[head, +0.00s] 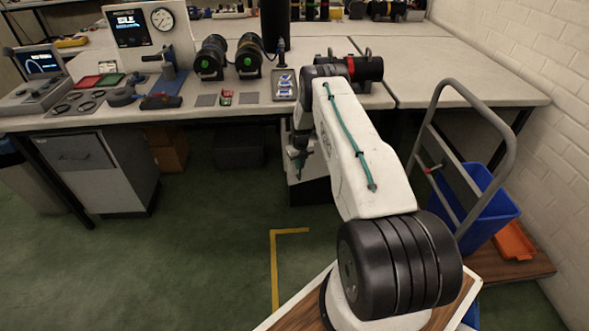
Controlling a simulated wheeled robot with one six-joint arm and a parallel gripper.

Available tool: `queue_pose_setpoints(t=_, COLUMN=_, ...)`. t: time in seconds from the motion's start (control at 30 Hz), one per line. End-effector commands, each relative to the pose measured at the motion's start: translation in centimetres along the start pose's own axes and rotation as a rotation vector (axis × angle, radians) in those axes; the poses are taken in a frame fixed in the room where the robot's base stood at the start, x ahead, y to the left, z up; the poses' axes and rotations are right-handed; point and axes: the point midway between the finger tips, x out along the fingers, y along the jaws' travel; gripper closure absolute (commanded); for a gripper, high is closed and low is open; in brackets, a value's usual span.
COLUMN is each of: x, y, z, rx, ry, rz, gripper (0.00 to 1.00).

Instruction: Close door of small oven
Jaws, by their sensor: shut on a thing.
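My arm reaches forward over the workbench edge and bends down, with my gripper (299,166) small and dark below the tabletop. A grey box with a dark lower part (309,190) stands under the bench, right at my gripper; it appears to be the small oven. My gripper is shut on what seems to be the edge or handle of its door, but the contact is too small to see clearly. My white forearm hides the box's right side. How far the door stands open cannot be told.
The workbench (240,112) above carries instruments, two dark cylinders and a small tray (284,84). A grey cabinet (90,170) stands left. At right are a trolley (480,150) with a blue bin (487,210) and an orange tray (514,241). The green floor is clear at left.

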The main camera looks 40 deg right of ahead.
Motion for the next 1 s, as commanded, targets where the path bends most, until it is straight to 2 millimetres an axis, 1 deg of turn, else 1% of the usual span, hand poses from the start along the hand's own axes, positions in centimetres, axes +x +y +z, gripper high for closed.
queue_pose_setpoints(t=0.4, x=0.1, y=-0.2, z=0.1, rx=0.007, ry=0.001, rz=0.001, gripper=1.00)
queue_pose_setpoints(t=0.43, x=0.1, y=-0.2, z=0.1, rx=0.007, ry=0.001, rz=0.001, gripper=0.82)
queue_pose_setpoints(t=0.5, x=0.1, y=-0.2, z=0.1, rx=0.008, ry=0.001, rz=0.001, gripper=0.67)
queue_pose_setpoints(t=0.83, x=-0.2, y=-0.5, z=0.1, rx=0.010, ry=-0.001, rz=0.000, gripper=0.67)
queue_pose_setpoints(t=0.93, x=-1.2, y=-0.5, z=0.1, rx=0.010, ry=-0.001, rz=0.000, gripper=0.67)
queue_pose_setpoints(t=1.0, x=-2.5, y=-0.6, z=0.1, rx=0.011, ry=-0.002, rz=0.000, gripper=0.67)
